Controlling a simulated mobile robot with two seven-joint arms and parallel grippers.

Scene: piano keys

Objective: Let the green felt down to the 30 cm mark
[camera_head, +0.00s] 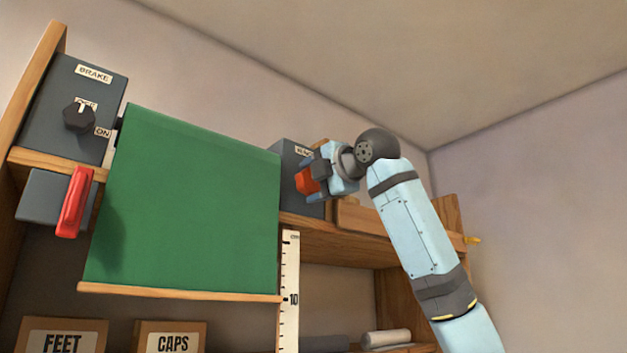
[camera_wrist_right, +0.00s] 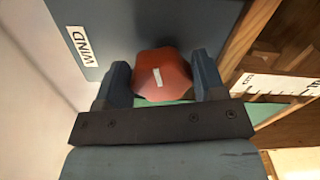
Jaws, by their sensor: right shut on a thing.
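The green felt (camera_head: 185,205) hangs as a sheet with a wooden bar (camera_head: 180,292) along its bottom edge. The bar's right end is about level with the 10 on the white ruler (camera_head: 290,265). My right gripper (camera_head: 311,178) is at the red winding knob (camera_head: 305,182) on the grey box right of the felt. In the wrist view its two fingers (camera_wrist_right: 164,83) stand either side of the red knob (camera_wrist_right: 162,75), below the WIND label (camera_wrist_right: 78,47). My left gripper is not in view.
A grey BRAKE box (camera_head: 60,80) at upper left has a black knob (camera_head: 79,118) near ON and partly hidden OFF labels. Below it is a red handle (camera_head: 75,203). Boxes marked FEET (camera_head: 62,342) and CAPS (camera_head: 172,342) stand under the felt. A rolled cloth (camera_head: 387,338) lies lower right.

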